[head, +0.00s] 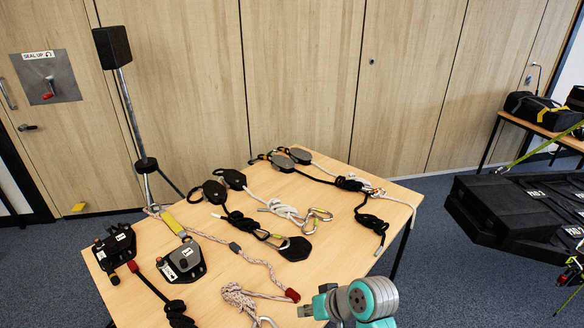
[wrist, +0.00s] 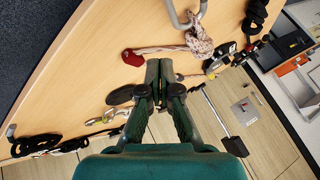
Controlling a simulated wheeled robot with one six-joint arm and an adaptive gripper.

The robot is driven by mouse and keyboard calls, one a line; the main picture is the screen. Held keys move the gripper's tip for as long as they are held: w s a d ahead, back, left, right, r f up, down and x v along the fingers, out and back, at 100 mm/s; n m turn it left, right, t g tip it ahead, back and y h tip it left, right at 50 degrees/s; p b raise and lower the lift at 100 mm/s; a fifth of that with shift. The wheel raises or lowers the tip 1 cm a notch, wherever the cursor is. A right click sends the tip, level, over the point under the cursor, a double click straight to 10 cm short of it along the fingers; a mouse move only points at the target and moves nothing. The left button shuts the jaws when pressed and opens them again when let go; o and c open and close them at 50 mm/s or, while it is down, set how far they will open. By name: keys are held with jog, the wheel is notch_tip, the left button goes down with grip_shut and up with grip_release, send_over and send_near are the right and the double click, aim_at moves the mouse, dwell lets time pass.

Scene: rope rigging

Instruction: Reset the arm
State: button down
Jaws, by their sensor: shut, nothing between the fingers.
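My gripper (wrist: 159,70) shows in the wrist view, its two dark green fingers together and empty. It is over the wooden table (head: 330,217), and no rope is held in it. In the head view my teal and grey arm rises at the bottom, right of centre, at the table's near edge; the fingers cannot be made out clearly there. A pale rope with a red end (wrist: 150,54) lies just beyond the fingertips in the wrist view. Whether the fingertips touch it cannot be told.
The table holds black pulleys (head: 231,179), carabiners (head: 318,217), a black rope (head: 370,222) and two black clamp devices (head: 182,262). A pale rope coil (head: 240,297) lies near my arm. A stand with a black block (head: 112,46) is behind. A black case (head: 515,212) is at right.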

jog(key=s+d+f+m+t+h, duration=0.25)
jog(key=s+d+f, duration=0.3)
jog(key=s, duration=0.45)
jog(key=s+d+f+m+t+h, duration=0.1)
jog(key=s+d+f+t, duration=0.25)
jog(key=s+f, duration=0.5)
jog(key=s+d+r+t+h, duration=0.1)
jog(key=s+d+r+t, duration=0.1)
jog(key=s+r, duration=0.6)
jog(key=s+d+r+t+h, duration=0.2)
jog(key=s+d+r, duration=0.2)
jog(key=s+r, duration=0.5)
jog(key=s+n, duration=0.1)
jog(key=s, duration=0.5)
jog(key=shift+t, duration=0.3)
